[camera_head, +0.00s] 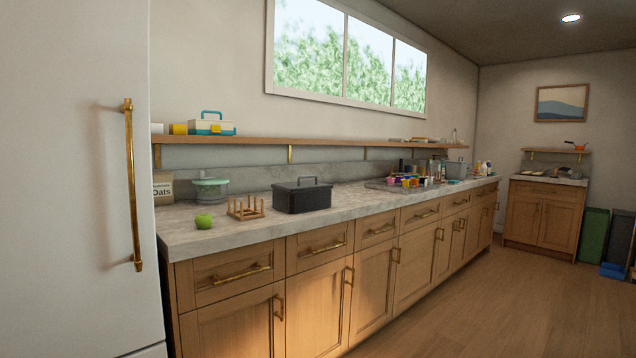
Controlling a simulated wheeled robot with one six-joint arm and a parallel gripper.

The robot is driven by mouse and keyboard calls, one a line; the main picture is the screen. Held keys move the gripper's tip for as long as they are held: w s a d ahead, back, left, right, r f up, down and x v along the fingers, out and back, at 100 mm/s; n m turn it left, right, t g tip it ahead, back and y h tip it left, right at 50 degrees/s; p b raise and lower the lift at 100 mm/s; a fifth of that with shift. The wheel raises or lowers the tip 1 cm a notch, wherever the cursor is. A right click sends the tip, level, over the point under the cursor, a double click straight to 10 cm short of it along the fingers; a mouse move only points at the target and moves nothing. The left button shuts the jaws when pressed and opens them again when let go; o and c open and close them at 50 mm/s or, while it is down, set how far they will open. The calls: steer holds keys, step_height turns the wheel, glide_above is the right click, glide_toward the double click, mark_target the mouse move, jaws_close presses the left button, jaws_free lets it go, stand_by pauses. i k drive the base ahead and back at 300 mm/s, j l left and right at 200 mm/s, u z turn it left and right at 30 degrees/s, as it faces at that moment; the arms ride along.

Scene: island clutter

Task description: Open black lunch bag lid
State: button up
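The black lunch bag (302,198) stands upright on the stone counter, left of its middle. Its lid (301,185) looks shut and has a raised handle on top. My gripper is not in view, so its state and its place relative to the bag cannot be seen. Nothing blocks the view of the bag's front.
A wooden peg rack (246,209) and a green apple (204,221) are left of the bag on the counter (345,207). A shelf (350,142) hangs above. A white fridge (75,180) fills the left. Floor (480,300) before the cabinets is clear.

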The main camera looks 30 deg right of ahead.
mark_target(298, 186)
steer(key=i+l+z, duration=0.65)
steer(key=i+l, duration=0.2)
steer(key=i+l+u, duration=0.15)
steer(key=l, duration=0.2)
steer(key=i+l+u, duration=0.15)
steer(key=l, duration=0.25)
steer(key=i+l+u, duration=0.1)
steer(key=i+l, duration=0.15)
steer(key=l, duration=0.2)
steer(key=i+l+u, duration=0.15)
steer(key=l, duration=0.25)
steer(key=i+l+u, duration=0.15)
steer(key=l, duration=0.3)
steer(key=i+l+u, duration=0.15)
steer(key=l, duration=0.3)
steer(key=l+u, duration=0.15)
steer(key=l, duration=0.3)
